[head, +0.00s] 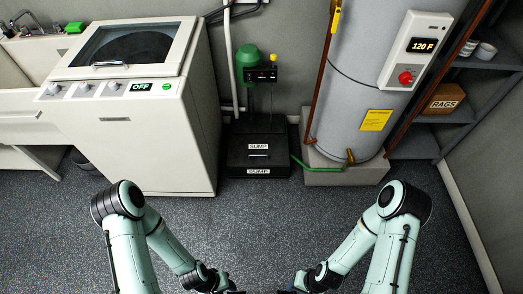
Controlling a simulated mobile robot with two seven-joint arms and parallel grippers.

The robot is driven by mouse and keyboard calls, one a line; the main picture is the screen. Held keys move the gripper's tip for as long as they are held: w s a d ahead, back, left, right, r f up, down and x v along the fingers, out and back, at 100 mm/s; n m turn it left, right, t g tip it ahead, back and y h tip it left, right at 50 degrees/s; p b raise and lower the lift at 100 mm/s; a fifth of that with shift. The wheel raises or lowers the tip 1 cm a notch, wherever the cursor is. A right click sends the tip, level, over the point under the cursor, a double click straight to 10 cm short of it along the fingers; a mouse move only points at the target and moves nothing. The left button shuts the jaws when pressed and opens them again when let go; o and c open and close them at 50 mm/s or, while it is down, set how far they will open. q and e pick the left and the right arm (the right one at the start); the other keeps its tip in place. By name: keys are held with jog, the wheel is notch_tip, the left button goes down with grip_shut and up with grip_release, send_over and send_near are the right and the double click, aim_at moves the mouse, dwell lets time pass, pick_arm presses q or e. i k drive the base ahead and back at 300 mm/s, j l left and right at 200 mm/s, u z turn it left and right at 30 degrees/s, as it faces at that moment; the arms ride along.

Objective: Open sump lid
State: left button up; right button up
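The sump (258,171) is a low black box on the floor against the back wall. Its lid (259,148) lies on top, with a SUMP label and a small light handle. The lid appears closed. A second label is on the front face. My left gripper (234,291) and my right gripper (287,291) are at the bottom edge, in front of and apart from the sump. Their fingertips are mostly cut off by the frame.
A white washer (150,130) stands left of the sump. A grey water heater (365,100) on a plinth (345,176) stands right. A green hose (302,163) runs between sump and heater. A green pump (249,62) with a black control box (261,75) rises behind. The floor (255,225) in front is clear.

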aim_at(243, 149)
jog(key=u, duration=0.6)
jog(key=i+l+u, duration=0.65)
jog(key=u, duration=0.25)
jog(key=i+l, duration=0.15)
jog(key=l, duration=0.2)
jog(key=i+l+u, duration=0.1)
jog(key=l, duration=0.25)
jog(key=i+l, duration=0.2)
jog(key=l, duration=0.2)
jog(key=i+l, duration=0.15)
jog(key=l, duration=0.2)
jog(key=u, duration=0.05)
